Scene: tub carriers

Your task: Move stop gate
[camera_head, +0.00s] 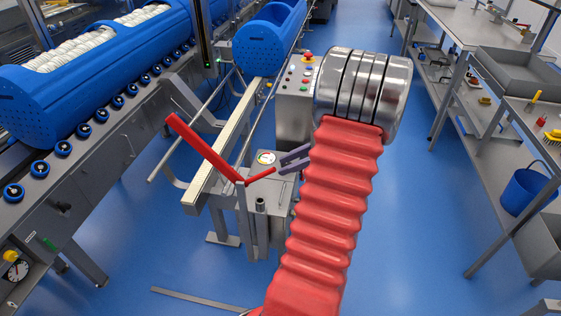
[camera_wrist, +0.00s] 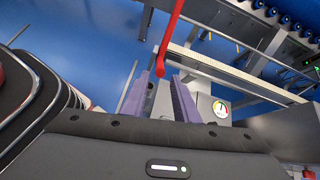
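The red stop gate (camera_head: 205,148) is a long bar rising to the upper left from a pivot on a grey metal stand, with a short red handle (camera_head: 260,175) reaching right towards my gripper. My gripper (camera_head: 281,164), with purple fingers, is just right of the handle's end; my red-sleeved arm hides part of it. In the wrist view the fingers are open and apart. The red handle (camera_wrist: 171,38) comes down from the top, and its end lies in line with the gap between them. I cannot tell whether it touches a finger.
A cream-topped rail (camera_head: 218,150) runs back past the gate to a blue tub (camera_head: 262,50). Another blue tub (camera_head: 110,75) with pale contents rests on the roller conveyor at left. A control box (camera_head: 294,112) stands behind my gripper. Blue floor (camera_head: 410,215) is clear at right.

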